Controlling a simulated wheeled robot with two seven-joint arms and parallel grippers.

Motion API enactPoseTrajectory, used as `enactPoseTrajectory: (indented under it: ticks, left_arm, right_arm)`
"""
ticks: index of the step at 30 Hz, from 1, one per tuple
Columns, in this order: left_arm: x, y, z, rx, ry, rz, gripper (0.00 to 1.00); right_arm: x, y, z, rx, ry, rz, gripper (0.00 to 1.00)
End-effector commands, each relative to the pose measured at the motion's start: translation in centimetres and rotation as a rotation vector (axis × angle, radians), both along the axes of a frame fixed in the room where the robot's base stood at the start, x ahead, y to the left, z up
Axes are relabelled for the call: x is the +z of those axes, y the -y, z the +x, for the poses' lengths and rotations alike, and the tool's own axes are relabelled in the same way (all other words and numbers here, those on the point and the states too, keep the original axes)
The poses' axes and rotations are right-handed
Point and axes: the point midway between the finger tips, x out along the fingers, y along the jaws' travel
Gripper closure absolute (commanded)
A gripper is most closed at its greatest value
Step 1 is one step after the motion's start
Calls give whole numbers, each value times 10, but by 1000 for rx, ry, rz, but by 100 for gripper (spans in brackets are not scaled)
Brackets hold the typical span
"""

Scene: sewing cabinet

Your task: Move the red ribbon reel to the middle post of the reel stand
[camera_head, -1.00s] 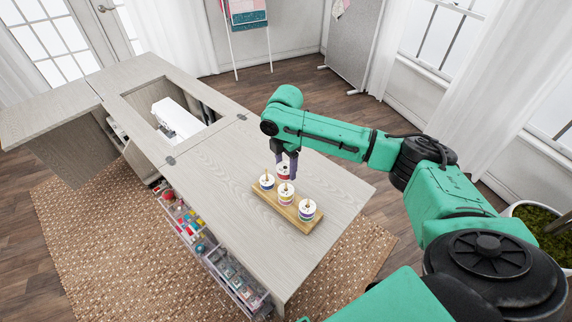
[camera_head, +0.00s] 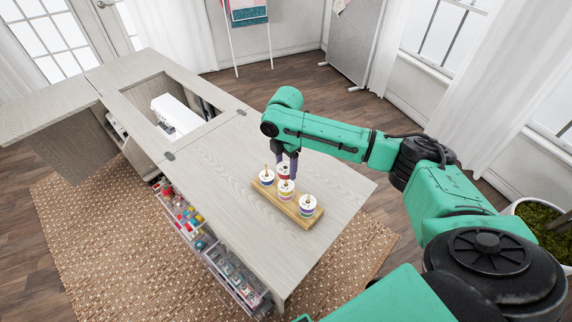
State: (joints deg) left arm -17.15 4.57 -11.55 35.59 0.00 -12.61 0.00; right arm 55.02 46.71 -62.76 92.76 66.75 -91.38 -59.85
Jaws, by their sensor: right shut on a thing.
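The wooden reel stand (camera_head: 268,201) lies on the table with three posts in a slanting row. A reel with a white top and dark side (camera_head: 266,178) is on its left post. My right gripper (camera_head: 288,170) points down just behind the middle of the stand, shut on the red ribbon reel (camera_head: 283,173). The fingers partly hide this reel, and I cannot tell its height above the table. My left gripper is out of view.
The pale wooden table (camera_head: 215,180) is clear around the stand. A white sewing machine (camera_head: 176,117) sits in the cabinet opening at the back left. Open drawers with sewing supplies (camera_head: 232,275) show below the table's left edge.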

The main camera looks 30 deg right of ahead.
Motion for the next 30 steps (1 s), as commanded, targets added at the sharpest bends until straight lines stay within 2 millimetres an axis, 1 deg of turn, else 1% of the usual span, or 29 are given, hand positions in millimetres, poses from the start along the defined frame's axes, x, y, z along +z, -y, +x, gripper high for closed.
enactPoseTrajectory:
  ticks: [7, 17, 30]
  left_arm:
    - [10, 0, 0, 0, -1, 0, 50]
    - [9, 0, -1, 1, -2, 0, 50]
    - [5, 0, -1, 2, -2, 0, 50]
  right_arm:
    - [2, 1, 0, -1, -1, 1, 88]
    - [0, 1, 0, 0, -1, 0, 88]
    - [-16, 1, 0, -1, 0, 0, 88]
